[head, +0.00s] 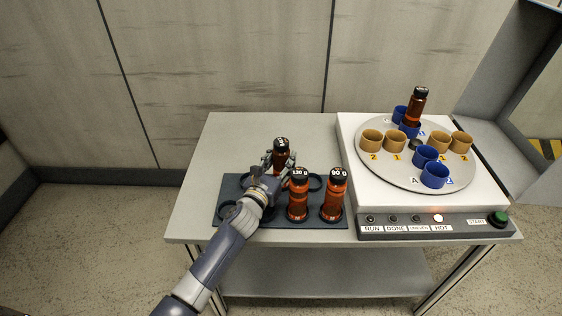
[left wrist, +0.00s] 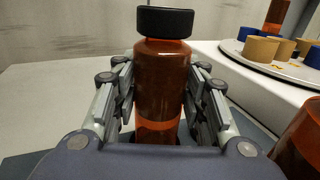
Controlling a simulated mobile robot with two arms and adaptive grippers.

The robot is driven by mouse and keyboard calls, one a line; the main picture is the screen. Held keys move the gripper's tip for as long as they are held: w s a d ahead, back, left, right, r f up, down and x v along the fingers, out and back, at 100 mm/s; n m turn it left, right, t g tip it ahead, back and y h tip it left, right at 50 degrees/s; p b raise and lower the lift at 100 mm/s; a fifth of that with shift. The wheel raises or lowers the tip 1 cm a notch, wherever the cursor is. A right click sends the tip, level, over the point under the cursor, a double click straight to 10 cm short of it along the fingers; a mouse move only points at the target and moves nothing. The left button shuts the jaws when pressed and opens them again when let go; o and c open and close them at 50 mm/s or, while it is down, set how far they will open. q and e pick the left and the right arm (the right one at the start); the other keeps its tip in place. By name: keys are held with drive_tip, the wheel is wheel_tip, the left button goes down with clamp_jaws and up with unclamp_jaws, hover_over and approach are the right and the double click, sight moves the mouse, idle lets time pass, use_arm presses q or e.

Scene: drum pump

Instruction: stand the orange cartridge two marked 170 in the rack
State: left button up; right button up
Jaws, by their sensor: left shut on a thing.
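My left gripper (head: 280,168) is shut on an orange-brown cartridge (head: 281,152) with a black cap. The left wrist view shows this cartridge (left wrist: 163,75) upright between both fingers (left wrist: 165,100). Its cap mark is too small to read. It is over the back row of the dark rack (head: 277,224); my gripper and arm hide its base, so I cannot tell whether it is seated. Two similar cartridges stand in the front row, one marked 130 g (head: 299,198) and one marked 90 g (head: 334,198). My right gripper is out of view.
A white machine with a round turntable (head: 388,176) stands at the right of the table (head: 193,213). The turntable carries blue and tan cups and another orange cartridge (head: 414,105). The HOT lamp (head: 438,218) glows. The table left of the rack is clear.

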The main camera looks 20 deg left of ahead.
use_arm(q)
drive_tip(key=shift+r, duration=0.1)
drive_tip(key=shift+f, duration=0.2)
drive_tip(key=o, duration=1.1)
drive_tip(key=shift+c, duration=0.2)
drive_tip(key=shift+o, duration=1.1)
drive_tip(key=shift+r, duration=0.1)
drive_tip(key=shift+s+r, duration=0.1)
drive_tip(key=s+a, duration=0.1)
drive_tip(key=s, duration=1)
drive_tip(key=shift+s+a+b, duration=0.15)
drive_tip(key=shift+s+b, duration=0.15)
drive_tip(key=shift+s, duration=0.1)
